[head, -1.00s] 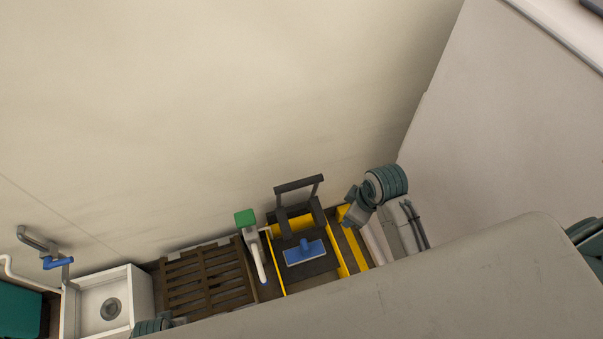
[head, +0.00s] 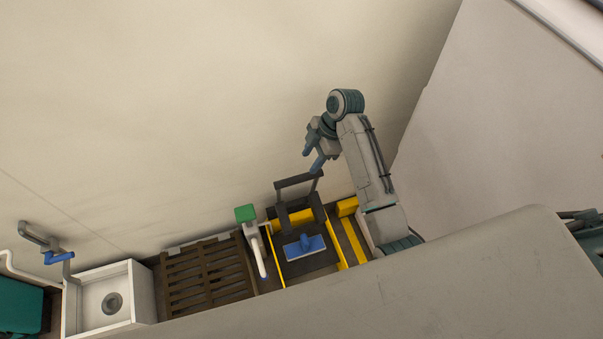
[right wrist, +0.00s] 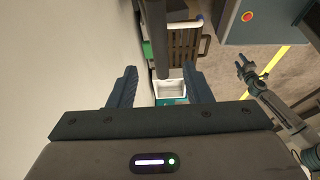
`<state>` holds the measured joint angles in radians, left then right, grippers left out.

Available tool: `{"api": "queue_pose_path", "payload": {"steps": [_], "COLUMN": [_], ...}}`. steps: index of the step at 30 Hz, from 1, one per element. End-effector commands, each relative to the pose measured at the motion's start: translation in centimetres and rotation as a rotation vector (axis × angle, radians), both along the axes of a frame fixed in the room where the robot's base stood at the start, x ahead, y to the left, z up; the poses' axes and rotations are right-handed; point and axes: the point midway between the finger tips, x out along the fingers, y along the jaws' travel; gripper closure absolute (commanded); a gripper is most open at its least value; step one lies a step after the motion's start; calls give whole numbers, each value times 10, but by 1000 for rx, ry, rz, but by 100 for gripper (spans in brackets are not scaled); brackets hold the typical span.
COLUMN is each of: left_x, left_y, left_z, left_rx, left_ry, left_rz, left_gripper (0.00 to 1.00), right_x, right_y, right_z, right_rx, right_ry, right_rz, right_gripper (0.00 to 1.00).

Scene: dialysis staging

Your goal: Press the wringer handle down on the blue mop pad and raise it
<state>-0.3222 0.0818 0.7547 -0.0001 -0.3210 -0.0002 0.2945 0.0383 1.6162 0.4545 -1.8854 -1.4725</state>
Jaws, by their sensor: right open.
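The wringer handle, a dark bar on two uprights (head: 299,181), stands raised at the back of the yellow-edged bucket (head: 342,250). The blue mop pad (head: 305,251) lies flat below it. My right gripper (head: 315,160) is open just above the right end of the handle bar. In the right wrist view my right gripper (right wrist: 160,88) has its fingers apart, with a dark bar (right wrist: 156,40), likely the handle, beyond and between them; contact is not visible. My left gripper (right wrist: 248,70) shows there with its fingers apart; it is out of the head view.
A green-topped white fixture (head: 246,214) stands left of the bucket. Further left are a brown slatted grate (head: 205,278), a white sink (head: 138,290) and a teal bin (head: 20,307). The pale wall is close behind. A grey surface (head: 400,290) hides the front.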

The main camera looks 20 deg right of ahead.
Motion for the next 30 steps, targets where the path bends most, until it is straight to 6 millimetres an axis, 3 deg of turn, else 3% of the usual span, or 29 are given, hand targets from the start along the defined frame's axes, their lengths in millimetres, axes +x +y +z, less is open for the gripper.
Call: {"api": "queue_pose_path", "payload": {"steps": [6,12,25,30], "left_x": [-6,-8,-10,-10], "left_y": [0,0,0,0], "left_z": [-1,-2,-2,-2], "left_rx": [0,0,-1,-1], "left_ry": [2,2,3,3], "left_rz": [1,1,1,1], "left_gripper": [55,55,55,55], "right_x": [-1,0,0,0], "right_y": [17,27,31,31], "right_z": [-40,-66,-75,-75], "right_rx": [0,-1,-2,-2], "right_ry": [5,1,-1,0], "right_rz": [-1,-2,-3,-2], "right_gripper": [55,55,55,88]}}
